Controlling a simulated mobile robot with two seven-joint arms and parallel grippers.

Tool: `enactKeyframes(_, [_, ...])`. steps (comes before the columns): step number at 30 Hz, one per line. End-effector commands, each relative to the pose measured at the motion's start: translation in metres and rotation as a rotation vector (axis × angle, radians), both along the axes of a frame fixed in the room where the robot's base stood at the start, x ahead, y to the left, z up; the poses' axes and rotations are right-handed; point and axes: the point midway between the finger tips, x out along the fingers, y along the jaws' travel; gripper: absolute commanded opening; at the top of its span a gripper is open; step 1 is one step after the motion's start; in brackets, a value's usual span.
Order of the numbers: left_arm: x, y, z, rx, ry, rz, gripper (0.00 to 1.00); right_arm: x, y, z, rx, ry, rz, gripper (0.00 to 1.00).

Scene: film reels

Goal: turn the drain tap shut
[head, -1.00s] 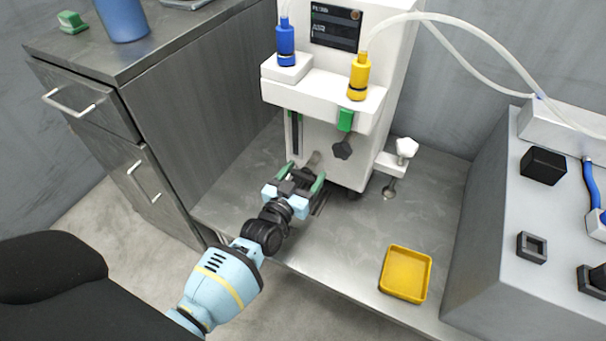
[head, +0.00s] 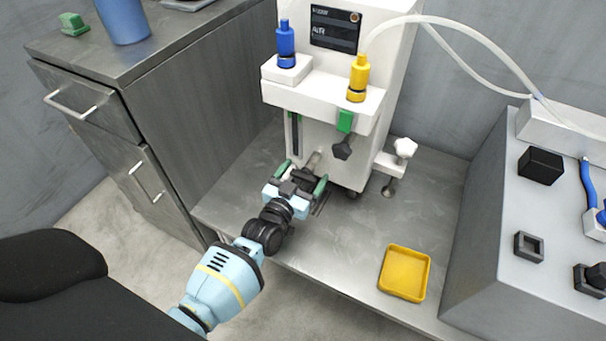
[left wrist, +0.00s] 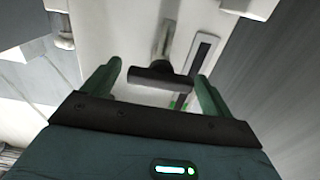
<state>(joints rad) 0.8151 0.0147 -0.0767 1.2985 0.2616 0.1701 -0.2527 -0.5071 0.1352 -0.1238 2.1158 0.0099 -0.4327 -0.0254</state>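The drain tap shows in the left wrist view as a dark T-shaped handle (left wrist: 160,76) on a pale metal stem, low on the white machine's front. In the head view its stem (head: 314,160) shows just beyond my left gripper, and the handle is mostly hidden. My left gripper (head: 302,177) is open, with its green fingers on either side of the handle. In the left wrist view the fingertips (left wrist: 157,74) flank the handle's ends with small gaps. My right gripper is not in view.
The white machine (head: 375,65) carries a blue bottle (head: 286,42), a yellow bottle (head: 358,78) and a dark knob (head: 342,148). A white-knobbed part (head: 404,148) stands at its right. A yellow tray (head: 404,274) lies on the metal bench (head: 350,248), with clear room between.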

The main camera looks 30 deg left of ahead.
Motion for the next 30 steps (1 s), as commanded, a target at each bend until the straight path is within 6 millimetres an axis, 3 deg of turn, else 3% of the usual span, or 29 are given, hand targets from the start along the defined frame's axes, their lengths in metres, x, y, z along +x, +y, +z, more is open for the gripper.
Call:
enactKeyframes(8, [-0.006, 0.0, 0.0, -0.001, 0.001, 0.0, 0.85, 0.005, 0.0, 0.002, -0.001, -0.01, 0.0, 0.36])
enactKeyframes(21, [-0.067, 0.002, 0.001, 0.0, 0.0, 0.0, 0.85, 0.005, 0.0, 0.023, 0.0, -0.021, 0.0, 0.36])
enactKeyframes(30, [-0.078, 0.003, 0.0, 0.0, -0.001, 0.0, 0.85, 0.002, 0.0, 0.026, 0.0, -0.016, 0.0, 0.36])
